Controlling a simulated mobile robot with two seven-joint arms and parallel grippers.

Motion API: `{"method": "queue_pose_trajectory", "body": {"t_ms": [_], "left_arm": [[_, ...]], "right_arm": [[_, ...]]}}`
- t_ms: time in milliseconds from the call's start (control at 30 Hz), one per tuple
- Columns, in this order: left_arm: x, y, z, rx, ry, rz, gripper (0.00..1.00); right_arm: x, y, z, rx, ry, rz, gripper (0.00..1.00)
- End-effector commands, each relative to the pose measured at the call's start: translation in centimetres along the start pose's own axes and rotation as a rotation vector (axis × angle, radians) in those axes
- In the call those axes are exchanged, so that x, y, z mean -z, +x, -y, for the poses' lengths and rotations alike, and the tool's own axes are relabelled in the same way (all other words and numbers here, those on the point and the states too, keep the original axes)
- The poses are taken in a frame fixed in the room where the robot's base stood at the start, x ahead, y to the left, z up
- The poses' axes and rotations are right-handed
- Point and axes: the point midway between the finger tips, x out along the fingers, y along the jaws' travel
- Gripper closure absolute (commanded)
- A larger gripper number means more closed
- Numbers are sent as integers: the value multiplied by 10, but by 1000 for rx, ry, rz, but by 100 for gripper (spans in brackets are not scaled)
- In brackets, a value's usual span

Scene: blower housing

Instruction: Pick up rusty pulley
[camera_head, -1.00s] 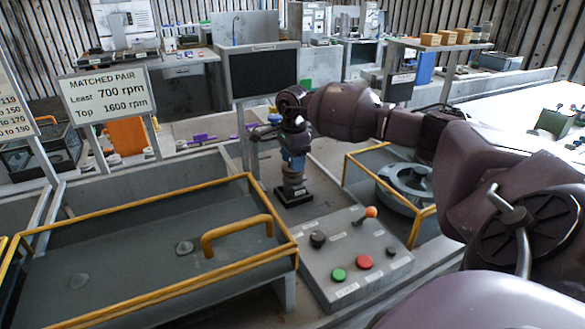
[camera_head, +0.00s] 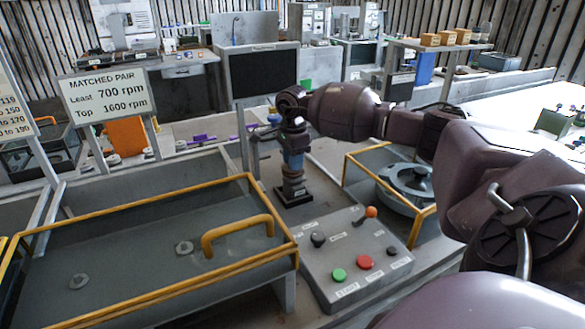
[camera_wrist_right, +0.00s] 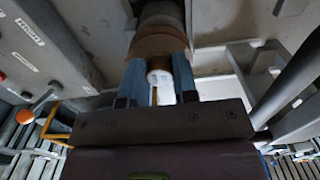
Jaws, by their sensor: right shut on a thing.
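The rusty pulley (camera_wrist_right: 150,46) shows in the wrist view as a brown, round, stepped part with a pale round shaft end in front of it. My right gripper (camera_wrist_right: 160,80) has its blue fingers on either side of it, shut on it. In the head view my right gripper (camera_head: 293,168) points down at a short upright stand with a square black base (camera_head: 294,194). The pulley is mostly hidden there by the fingers, and I cannot tell whether it is clear of the stand. My left gripper is not in view.
A control panel (camera_head: 335,285) with green and red buttons and an orange-tipped lever stands in front of the stand. A yellow-edged bin (camera_head: 352,165) with a grey round housing (camera_head: 410,180) is at the right. A dark screen (camera_head: 263,75) stands behind.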

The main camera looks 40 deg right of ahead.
Motion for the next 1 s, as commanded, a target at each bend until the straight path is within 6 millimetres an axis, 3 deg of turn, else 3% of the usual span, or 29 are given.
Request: {"method": "queue_pose_trajectory", "body": {"t_ms": [33,600,1000], "left_arm": [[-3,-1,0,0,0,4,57],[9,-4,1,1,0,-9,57],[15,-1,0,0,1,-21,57]], "right_arm": [[0,9,-3,-16,-1,-4,90],[1,-22,-1,-5,0,-3,90],[1,-26,-1,-3,0,-3,90]]}}
